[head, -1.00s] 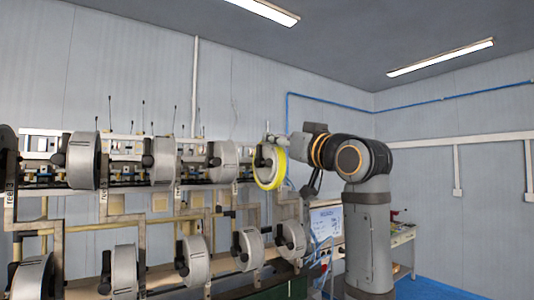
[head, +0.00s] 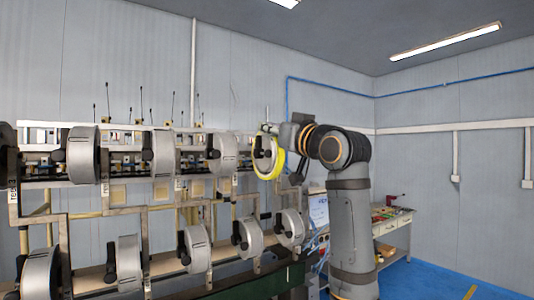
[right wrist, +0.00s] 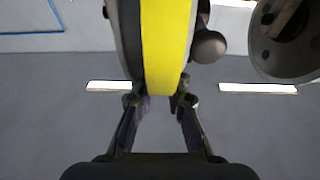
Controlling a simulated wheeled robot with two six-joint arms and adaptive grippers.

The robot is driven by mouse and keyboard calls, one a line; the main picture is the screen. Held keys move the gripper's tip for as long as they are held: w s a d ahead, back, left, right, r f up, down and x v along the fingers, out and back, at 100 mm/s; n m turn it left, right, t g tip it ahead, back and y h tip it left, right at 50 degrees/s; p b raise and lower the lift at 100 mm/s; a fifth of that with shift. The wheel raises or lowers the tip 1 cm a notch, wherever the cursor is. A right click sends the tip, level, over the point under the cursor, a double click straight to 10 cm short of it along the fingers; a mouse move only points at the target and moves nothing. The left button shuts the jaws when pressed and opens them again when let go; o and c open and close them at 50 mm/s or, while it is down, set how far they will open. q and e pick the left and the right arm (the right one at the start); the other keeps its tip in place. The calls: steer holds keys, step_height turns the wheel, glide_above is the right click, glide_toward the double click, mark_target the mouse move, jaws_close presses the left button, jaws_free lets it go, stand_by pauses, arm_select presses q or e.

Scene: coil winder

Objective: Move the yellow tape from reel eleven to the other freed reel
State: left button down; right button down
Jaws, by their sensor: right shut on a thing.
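The yellow tape (head: 277,162) is a bright ring around the reel (head: 264,155) at the right end of the upper row in the head view. In the right wrist view the yellow tape (right wrist: 165,45) is a broad band over the rim of the grey reel (right wrist: 130,35). My right gripper (right wrist: 160,103) has a fingertip on each side of the band and is shut on it. In the head view my right gripper (head: 284,148) is at the right side of that reel, partly hidden. The tape still sits around the reel. My left gripper is not in view.
Several bare grey reels stand in an upper row (head: 163,155) and a lower row (head: 197,250) on the winder frame. A neighbouring reel (right wrist: 287,40) shows close by in the wrist view. A workbench (head: 390,222) stands at the back right, with blue floor (head: 420,280) beside it.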

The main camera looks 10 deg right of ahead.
steer(key=shift+s+a, duration=0.15)
steer(key=shift+a, duration=0.25)
stand_by(0.5)
steer(key=c, duration=1.7)
jaws_free()
steer(key=shift+f, duration=0.2)
jaws_close()
steer(key=shift+r, duration=0.2)
